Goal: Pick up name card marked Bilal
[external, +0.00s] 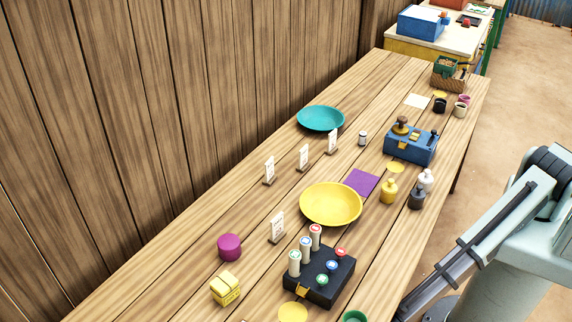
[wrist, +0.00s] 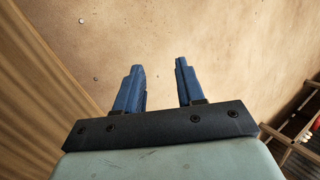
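Several white name cards in small brown stands are upright on the wooden table (external: 150,272). One card (external: 277,227) stands between the yellow bowl and the magenta pot. Three more cards stand in a row toward the wall: a left one (external: 269,170), a middle one (external: 303,157) and a right one (external: 332,141). Their writing is too small to read, so I cannot tell which is marked Bilal. My gripper (wrist: 162,80) shows in the wrist view with its two blue fingers apart and nothing between them. It faces bare ground, away from the cards.
A yellow bowl (external: 331,204), teal bowl (external: 320,118), magenta pot (external: 229,247) and yellow box (external: 225,288) surround the cards. A black box with pegs (external: 320,281) and a blue box (external: 411,145) stand nearer my arm. The table strip along the wall is clear.

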